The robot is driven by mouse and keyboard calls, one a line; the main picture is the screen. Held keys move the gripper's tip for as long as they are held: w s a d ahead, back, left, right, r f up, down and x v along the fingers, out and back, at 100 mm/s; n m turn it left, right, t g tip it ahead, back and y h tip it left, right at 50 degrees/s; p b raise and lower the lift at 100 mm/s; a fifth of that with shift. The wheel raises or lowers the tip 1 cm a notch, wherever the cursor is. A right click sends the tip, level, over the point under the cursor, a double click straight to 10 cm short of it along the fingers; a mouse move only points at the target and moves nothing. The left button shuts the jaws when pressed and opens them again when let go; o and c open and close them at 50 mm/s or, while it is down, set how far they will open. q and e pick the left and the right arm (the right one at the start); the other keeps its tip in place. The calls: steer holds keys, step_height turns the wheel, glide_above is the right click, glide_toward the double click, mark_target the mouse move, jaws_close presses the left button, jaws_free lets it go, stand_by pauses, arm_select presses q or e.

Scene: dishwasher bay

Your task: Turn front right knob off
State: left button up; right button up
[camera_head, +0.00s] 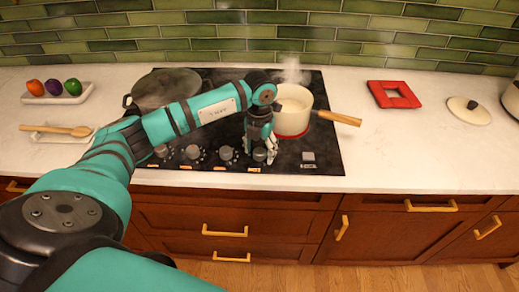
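The black cooktop (325,148) has a row of knobs along its front edge. The rightmost knob, the front right knob (260,155), has a lit orange label below it. My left gripper (260,148) points down at this knob, with its fingers on either side. I cannot tell whether the fingers touch it. A cream pot (296,104) with a wooden handle steams on the right, over a red glowing burner (291,136). My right gripper is not in view.
A dark lidded pan (165,88) stands at the back left of the cooktop, behind my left arm. A red square trivet (394,94) and a pale lid (469,110) lie on the right counter.

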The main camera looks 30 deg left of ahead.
mark_target(260, 151)
arm_select(q)
step_height(260, 151, up, 12)
stand_by(0.6)
steer(key=shift+d, duration=0.1)
stand_by(0.4)
